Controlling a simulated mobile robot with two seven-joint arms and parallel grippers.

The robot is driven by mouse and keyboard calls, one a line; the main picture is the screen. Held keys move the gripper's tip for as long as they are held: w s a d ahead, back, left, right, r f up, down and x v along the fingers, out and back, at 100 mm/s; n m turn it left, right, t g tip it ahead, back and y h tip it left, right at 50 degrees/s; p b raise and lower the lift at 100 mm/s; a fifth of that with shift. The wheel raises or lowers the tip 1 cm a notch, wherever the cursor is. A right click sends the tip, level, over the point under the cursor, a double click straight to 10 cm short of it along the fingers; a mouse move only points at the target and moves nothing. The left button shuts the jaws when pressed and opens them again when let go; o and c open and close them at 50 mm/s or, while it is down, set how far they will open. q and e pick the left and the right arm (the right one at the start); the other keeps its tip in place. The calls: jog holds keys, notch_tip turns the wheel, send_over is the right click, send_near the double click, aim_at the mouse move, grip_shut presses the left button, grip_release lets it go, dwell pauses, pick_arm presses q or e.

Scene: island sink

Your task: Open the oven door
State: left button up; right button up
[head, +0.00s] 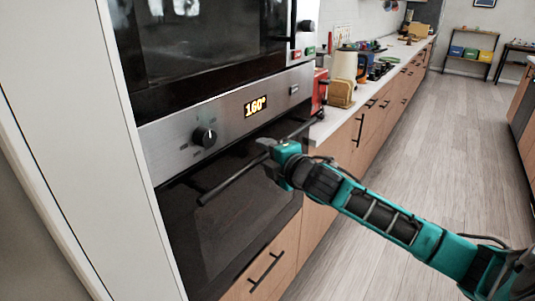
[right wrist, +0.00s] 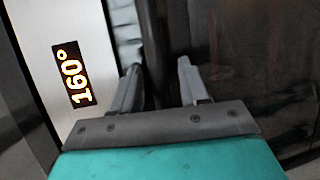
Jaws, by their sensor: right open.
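The oven door (head: 235,225) is a dark glass panel below a steel control panel, and it looks shut. Its long dark handle (head: 228,184) runs across the top of the door. My right gripper (head: 266,150) is at the middle of the handle, with its jaws open. In the right wrist view the two fingers (right wrist: 158,85) stand apart, and the dark handle bar (right wrist: 154,40) appears to lie between them. I cannot tell whether a finger touches it. The gripper hides a short part of the handle in the head view. My left gripper is not in view.
The control panel (head: 180,135) has a knob (head: 204,137) and a display (head: 255,106) reading 160°. Another appliance (head: 200,40) sits above. A wooden drawer (head: 285,255) with a handle is below. A counter with several items runs back at the right. The floor (head: 420,140) beside it is clear.

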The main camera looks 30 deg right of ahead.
jog(key=shift+c, duration=0.3)
grip_shut()
jog(key=shift+f, duration=0.1)
